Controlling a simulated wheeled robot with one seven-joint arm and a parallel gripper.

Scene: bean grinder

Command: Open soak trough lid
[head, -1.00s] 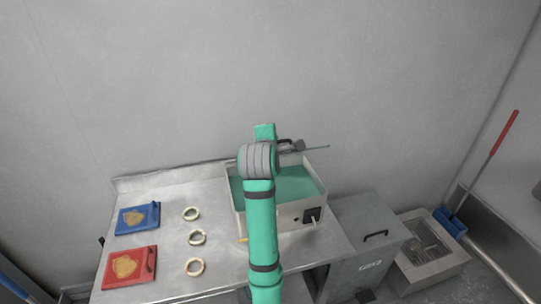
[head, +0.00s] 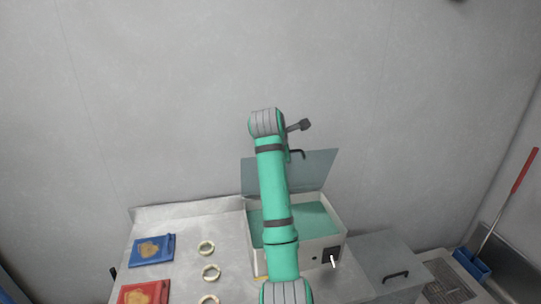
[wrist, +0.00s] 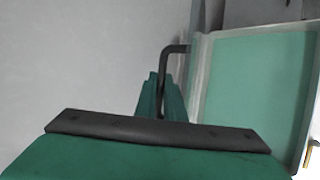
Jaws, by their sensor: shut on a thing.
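The soak trough (head: 328,250) is a pale box on the counter with teal liquid inside. Its lid (head: 315,172) is a grey-blue panel standing raised and tilted up at the trough's back, so the trough is open. A black lid handle (head: 298,154) shows beside my arm and also in the wrist view (wrist: 177,48). My gripper (wrist: 161,100) is shut on this handle, its green fingers on either side of the bar. In the head view my arm hides the fingers and part of the lid. The open trough fills the right of the wrist view (wrist: 203,80).
Blue (head: 167,240) and red (head: 160,290) trays with tan contents lie at the counter's left. Several pale rings (head: 206,248) lie between them and the trough. A grey lidded bin (head: 385,262) stands right of the trough. A wall rises close behind.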

